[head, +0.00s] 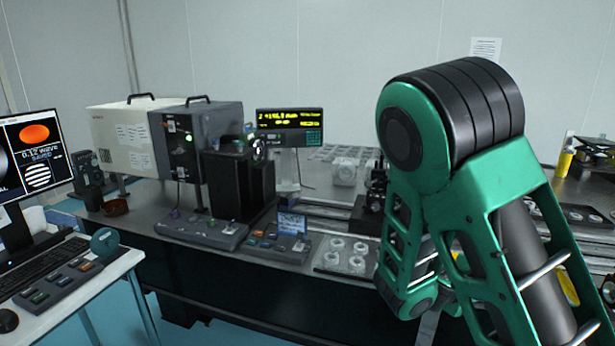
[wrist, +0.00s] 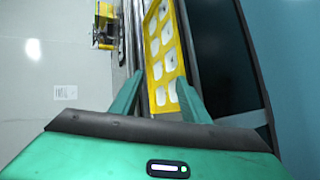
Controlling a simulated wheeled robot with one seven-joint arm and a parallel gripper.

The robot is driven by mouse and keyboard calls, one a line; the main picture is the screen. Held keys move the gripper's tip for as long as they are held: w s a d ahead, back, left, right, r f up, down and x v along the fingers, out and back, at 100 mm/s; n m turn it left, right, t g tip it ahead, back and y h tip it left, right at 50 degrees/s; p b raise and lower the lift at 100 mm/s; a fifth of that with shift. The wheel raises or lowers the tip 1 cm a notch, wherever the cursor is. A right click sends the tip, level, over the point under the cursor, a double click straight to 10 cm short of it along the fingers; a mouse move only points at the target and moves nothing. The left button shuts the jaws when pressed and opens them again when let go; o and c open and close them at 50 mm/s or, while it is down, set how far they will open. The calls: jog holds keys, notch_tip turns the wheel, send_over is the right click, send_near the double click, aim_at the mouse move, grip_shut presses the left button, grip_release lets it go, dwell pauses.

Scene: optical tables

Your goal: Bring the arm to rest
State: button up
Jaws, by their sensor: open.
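My gripper (wrist: 159,77) shows in the wrist view with its two green fingers apart and nothing held between them. A yellow tray (wrist: 181,62) with rows of pale round wells lies beyond the fingertips, at the edge of a table; I cannot tell how far below it is. In the head view my green and black arm is raised and bent at the right, with its elbow high. My gripper cannot be made out in that view.
The optical table (head: 142,205) carries a large grey box (head: 218,135), a lit display (head: 290,127) and a clear tray of round parts (head: 347,256). A desk with a monitor (head: 37,155) stands at left. A yellow bottle (head: 565,160) stands at the back right.

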jog(key=s+d+m+g+y, duration=0.2)
jog(key=s+m+g+y, duration=0.15)
jog(key=s, duration=0.45)
jog(key=s+d+m+g+y, duration=0.2)
jog(key=s+d+m+g, duration=0.1)
jog(key=s+m, duration=0.3)
jog(key=s+a+r+m+y, duration=0.2)
jog(key=s+a+r+y, duration=0.1)
jog(key=s, duration=0.5)
jog(key=s+a+r+m+y, duration=0.1)
jog(key=s+a+r+y, duration=0.2)
jog(key=s, duration=0.5)
jog(key=shift+s+a+r+m, duration=0.15)
jog(key=shift+a+r+m, duration=0.2)
jog(key=shift+a+r, duration=0.35)
jog(key=shift+w+f, duration=0.3)
jog(key=shift+w, duration=0.35)
